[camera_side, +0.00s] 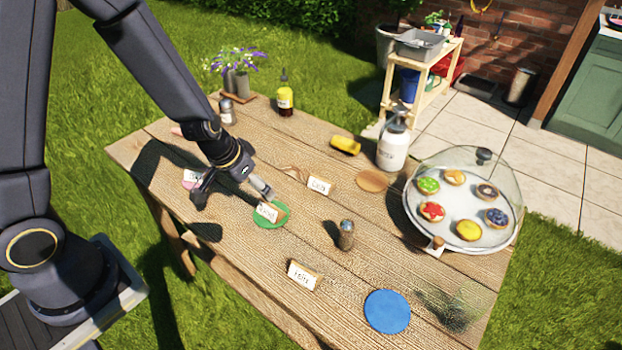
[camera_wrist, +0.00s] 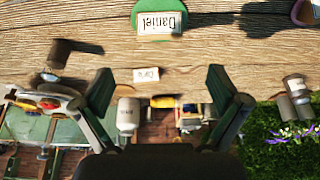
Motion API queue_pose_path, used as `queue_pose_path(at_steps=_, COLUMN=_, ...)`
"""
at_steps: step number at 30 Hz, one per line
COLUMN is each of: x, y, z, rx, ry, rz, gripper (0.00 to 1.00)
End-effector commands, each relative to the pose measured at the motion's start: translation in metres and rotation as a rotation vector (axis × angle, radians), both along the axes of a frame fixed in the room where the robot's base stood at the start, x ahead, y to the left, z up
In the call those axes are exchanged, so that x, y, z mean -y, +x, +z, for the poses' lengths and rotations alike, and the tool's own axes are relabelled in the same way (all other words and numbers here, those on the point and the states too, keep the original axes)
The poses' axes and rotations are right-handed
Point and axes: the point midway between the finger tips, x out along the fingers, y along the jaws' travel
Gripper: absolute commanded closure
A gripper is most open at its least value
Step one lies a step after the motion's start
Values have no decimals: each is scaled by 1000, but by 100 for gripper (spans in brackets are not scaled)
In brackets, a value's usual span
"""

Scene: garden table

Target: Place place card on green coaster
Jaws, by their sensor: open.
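A place card lettered "Daniel" (camera_side: 267,212) rests on the green coaster (camera_side: 271,224) near the middle of the table. In the wrist view the Daniel card (camera_wrist: 159,23) stands against the green coaster (camera_wrist: 145,7) at the top edge, where part of the coaster is cut off. My gripper (camera_side: 232,194) is just above and to the left of the card in the side view. In the wrist view my gripper (camera_wrist: 160,82) has its two fingers wide apart with nothing between them, clear of the card.
Other name cards stand behind (camera_side: 319,185) and in front (camera_side: 302,276). A pepper shaker (camera_side: 346,235) stands right of the green coaster. A blue coaster (camera_side: 387,312), an orange coaster (camera_side: 371,181), a white bottle (camera_side: 393,145) and a domed tart tray (camera_side: 412,230) lie further right.

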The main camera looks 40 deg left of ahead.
Motion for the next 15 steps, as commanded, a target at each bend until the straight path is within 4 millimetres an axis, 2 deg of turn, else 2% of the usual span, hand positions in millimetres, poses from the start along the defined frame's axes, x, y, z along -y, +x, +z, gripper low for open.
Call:
queue_pose_path(at_steps=5, x=2, y=-4, z=18, rx=10, ry=-11, rz=-3, gripper=3)
queue_pose_path(at_steps=7, x=6, y=-5, z=35, rx=24, ry=-31, rz=-13, gripper=3)
queue_pose_path(at_steps=11, x=18, y=-16, z=91, rx=61, ry=-84, rz=-47, gripper=3)
queue_pose_path(at_steps=15, x=21, y=-53, z=157, rx=89, ry=-102, rz=-77, gripper=3)
